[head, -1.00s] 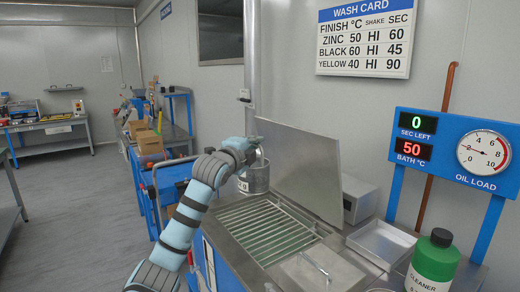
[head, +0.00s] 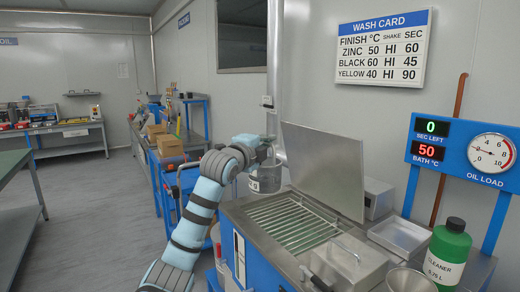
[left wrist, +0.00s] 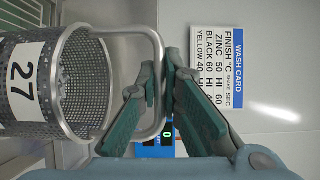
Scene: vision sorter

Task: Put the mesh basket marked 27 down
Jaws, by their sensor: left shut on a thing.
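The mesh basket marked 27 (head: 265,180) hangs from my left gripper (head: 268,143) in the head view, beside the left end of the wash bath. In the left wrist view the basket (left wrist: 85,75) shows its perforated metal wall and a white label with 27. My left gripper (left wrist: 160,100) is shut on the basket's wire handle (left wrist: 158,45). The basket is apart from the bath's slatted rack (head: 290,222). My right gripper is not in view.
The bath's lid (head: 322,170) stands raised behind the rack. A metal tray (head: 400,236), a green cleaner bottle (head: 448,250) and a funnel (head: 410,281) are to the right. A blue workbench with cartons (head: 170,145) stands further back left.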

